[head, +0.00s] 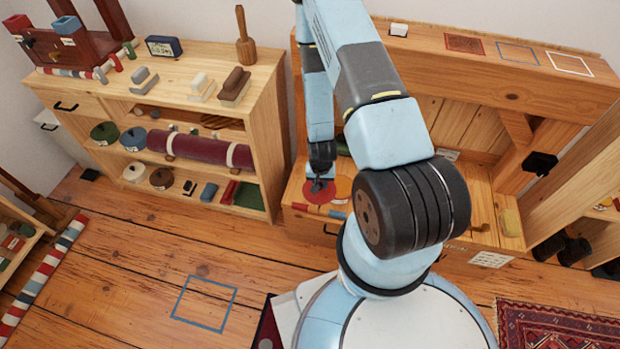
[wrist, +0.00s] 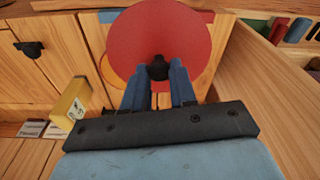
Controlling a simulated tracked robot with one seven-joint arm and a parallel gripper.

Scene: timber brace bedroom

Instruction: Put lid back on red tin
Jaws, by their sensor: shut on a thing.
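My gripper (head: 320,180) is shut on the dark knob (wrist: 158,68) of a round red lid (head: 318,194). In the wrist view the red lid (wrist: 158,32) is wide and fills the top middle, beyond the blue fingers (wrist: 158,85). An orange-yellow and red round shape (head: 344,188) shows beside and partly behind the lid, over the wooden bench. I cannot tell whether it is the red tin or a flat marking. No tin wall is clearly visible, and I cannot tell the lid's height above what lies under it.
A yellow block (wrist: 70,104) stands on the wood to the left in the wrist view. A wooden shelf unit (head: 265,120) with a green tin (head: 104,133), a blue tin (head: 133,138) and other items stands left of the bench. Open floor (head: 130,275) lies in front of the shelf unit.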

